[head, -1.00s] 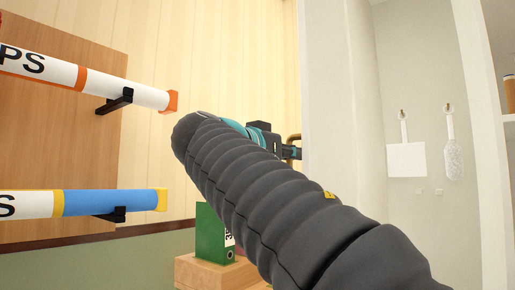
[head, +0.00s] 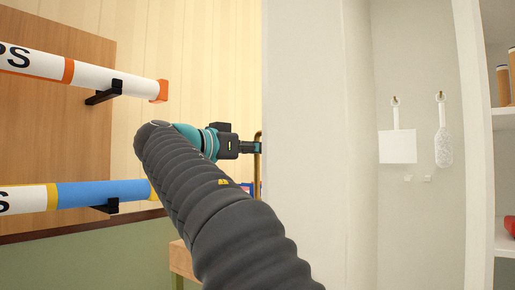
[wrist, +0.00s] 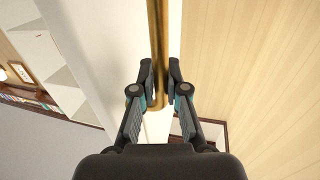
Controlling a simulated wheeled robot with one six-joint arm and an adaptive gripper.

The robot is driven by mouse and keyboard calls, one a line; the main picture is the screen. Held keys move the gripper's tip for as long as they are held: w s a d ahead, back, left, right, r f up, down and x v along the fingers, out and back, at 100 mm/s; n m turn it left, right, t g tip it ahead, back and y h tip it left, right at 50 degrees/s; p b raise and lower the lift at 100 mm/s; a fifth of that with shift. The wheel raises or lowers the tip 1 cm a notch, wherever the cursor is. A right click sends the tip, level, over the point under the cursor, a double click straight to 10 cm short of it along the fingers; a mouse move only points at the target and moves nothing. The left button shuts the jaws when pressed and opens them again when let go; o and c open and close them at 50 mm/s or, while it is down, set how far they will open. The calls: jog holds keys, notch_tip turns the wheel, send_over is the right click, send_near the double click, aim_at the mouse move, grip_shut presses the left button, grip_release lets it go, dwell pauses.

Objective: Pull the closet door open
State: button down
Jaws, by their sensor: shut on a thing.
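The white closet door (head: 305,150) stands edge-on in the head view, swung out from the closet, with the closet inside visible to its right. A brass bar handle (head: 258,165) is on the door's left face. In the wrist view the handle (wrist: 155,45) runs down between my fingers, beside the white door (wrist: 100,50). My gripper (wrist: 160,72) is shut on the handle near its lower end. In the head view my gripper (head: 252,148) reaches the handle from the left. My arm hides part of the wall behind it.
Two map tubes, one white (head: 100,80) and one blue (head: 100,193), stick out from the left on black brackets. In the closet a white card (head: 397,147) and a duster (head: 443,145) hang on hooks. Shelves (head: 503,118) stand at the far right.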

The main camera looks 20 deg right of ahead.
jog(key=c, duration=1.2)
grip_release()
jog(key=shift+r, duration=0.1)
jog(key=shift+a, duration=0.15)
jog(key=v, duration=1.2)
